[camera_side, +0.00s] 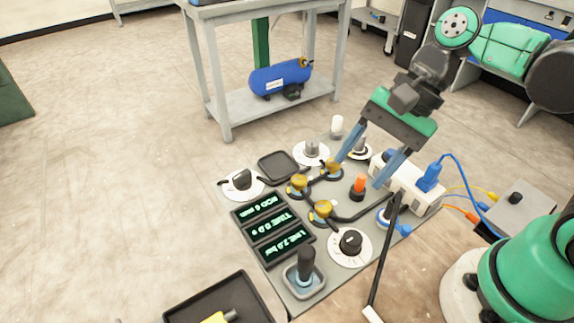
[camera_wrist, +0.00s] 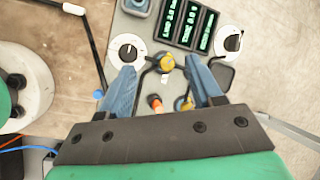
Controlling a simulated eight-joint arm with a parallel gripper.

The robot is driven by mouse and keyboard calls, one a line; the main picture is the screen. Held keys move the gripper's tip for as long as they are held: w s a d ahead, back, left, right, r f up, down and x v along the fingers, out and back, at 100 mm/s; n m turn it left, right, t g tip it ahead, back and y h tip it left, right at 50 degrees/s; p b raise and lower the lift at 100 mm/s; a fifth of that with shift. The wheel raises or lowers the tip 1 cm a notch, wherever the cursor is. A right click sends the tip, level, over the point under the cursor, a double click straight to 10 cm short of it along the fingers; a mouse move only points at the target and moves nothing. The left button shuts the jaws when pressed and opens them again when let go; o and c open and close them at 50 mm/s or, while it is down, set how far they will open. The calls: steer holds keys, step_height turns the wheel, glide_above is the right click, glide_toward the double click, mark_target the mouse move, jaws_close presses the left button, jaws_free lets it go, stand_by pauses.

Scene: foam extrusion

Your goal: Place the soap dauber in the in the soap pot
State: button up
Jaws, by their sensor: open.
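A small grey square pot (camera_side: 291,284) with bluish contents sits at the near corner of the panel; it looks like the soap pot. A dark upright handle (camera_side: 306,261), apparently the soap dauber, stands in it. The pot also shows at the top edge of the wrist view (camera_wrist: 137,6), partly cut off. My gripper (camera_side: 359,172) is open, its blue fingers apart and pointing down over the panel's right part, away from the pot. The wrist view shows the open fingers (camera_wrist: 160,66) too, with nothing held between them.
An orange-topped knob (camera_side: 359,184) stands below my fingers, among brass fittings (camera_side: 322,209) and black hoses. Dials, green displays (camera_side: 272,227) and a white box with blue plugs (camera_side: 408,183) crowd the panel. A black tray (camera_side: 256,296) holds a partly cut-off yellow item.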

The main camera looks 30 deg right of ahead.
steer(key=w+d+n+t+h, duration=0.4)
steer(key=d+n, duration=0.4)
steer(key=n, duration=0.4)
steer(key=shift+r+t+h, duration=0.2)
steer(key=shift+t+h, duration=0.5)
steer(key=shift+t, duration=0.3)
